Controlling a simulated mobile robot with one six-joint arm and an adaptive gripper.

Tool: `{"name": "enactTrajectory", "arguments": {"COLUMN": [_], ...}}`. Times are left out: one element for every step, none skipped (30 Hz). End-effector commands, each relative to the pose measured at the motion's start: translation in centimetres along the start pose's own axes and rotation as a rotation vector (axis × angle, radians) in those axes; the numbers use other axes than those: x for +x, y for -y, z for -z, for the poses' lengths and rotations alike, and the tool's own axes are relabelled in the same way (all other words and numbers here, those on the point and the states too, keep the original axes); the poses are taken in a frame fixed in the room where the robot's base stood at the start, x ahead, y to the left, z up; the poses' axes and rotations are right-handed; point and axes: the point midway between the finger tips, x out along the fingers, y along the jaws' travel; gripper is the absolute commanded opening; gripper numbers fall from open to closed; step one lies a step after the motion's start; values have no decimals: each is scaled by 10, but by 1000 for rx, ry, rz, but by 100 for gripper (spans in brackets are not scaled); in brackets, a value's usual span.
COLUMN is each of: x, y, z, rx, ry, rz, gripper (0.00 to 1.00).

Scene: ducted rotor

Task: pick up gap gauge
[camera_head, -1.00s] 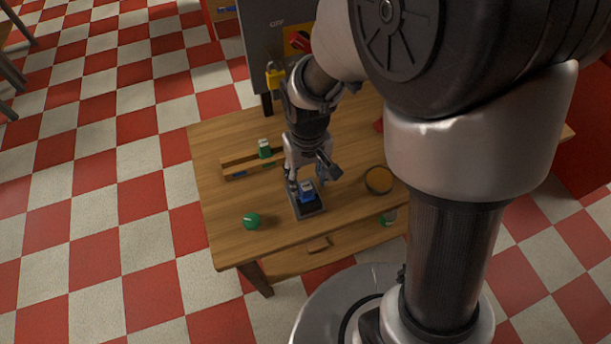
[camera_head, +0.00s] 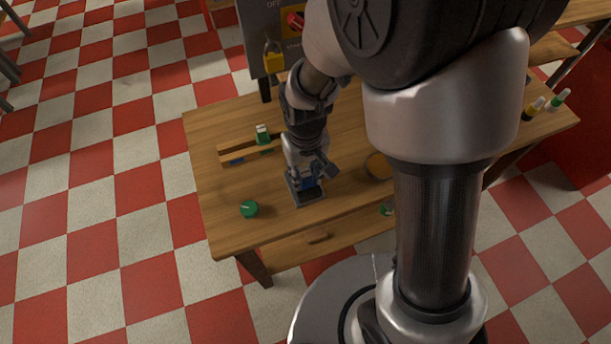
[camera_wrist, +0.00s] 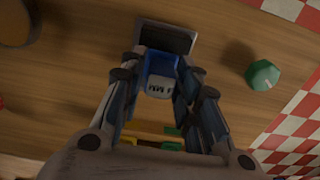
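The gap gauge appears to be the blue block with a pale face lettered "MM" (camera_wrist: 161,80) in the wrist view. It sits at the near end of a dark, grey-rimmed tray (camera_wrist: 166,37). My gripper (camera_wrist: 157,75) points down with one finger on each side of the block. The fingers look parted, with a narrow gap at the block's left; contact is not clear. In the head view my gripper (camera_head: 306,177) is low over the tray (camera_head: 309,197) and hides most of the blue block.
A green knob (camera_head: 249,209) lies left of the tray. A wooden rack (camera_head: 235,152) with a green-and-white item (camera_head: 263,135) stands behind it. A round orange-topped container (camera_head: 378,165) is to the right, partly hidden by my arm.

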Motion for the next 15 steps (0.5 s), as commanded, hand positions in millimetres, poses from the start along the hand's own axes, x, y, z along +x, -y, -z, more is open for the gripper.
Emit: {"name": "enactTrajectory", "arguments": {"x": [0,0,0,0,0,0,0,0,0,0,0,0,0,0,0], "y": [0,0,0,0,0,0,0,0,0,0,0,0,0,0,0], "z": [0,0,0,0,0,0,0,0,0,0,0,0,0,0,0], "rx": [0,0,0,0,0,0,0,0,0,0,0,0,0,0,0], "ry": [0,0,0,0,0,0,0,0,0,0,0,0,-1,-1,-1], "rz": [0,0,0,0,0,0,0,0,0,0,0,0,0,0,0], "gripper": [24,22,19,17,15,13,11,9,6,4,2,0,0,0,0]}}
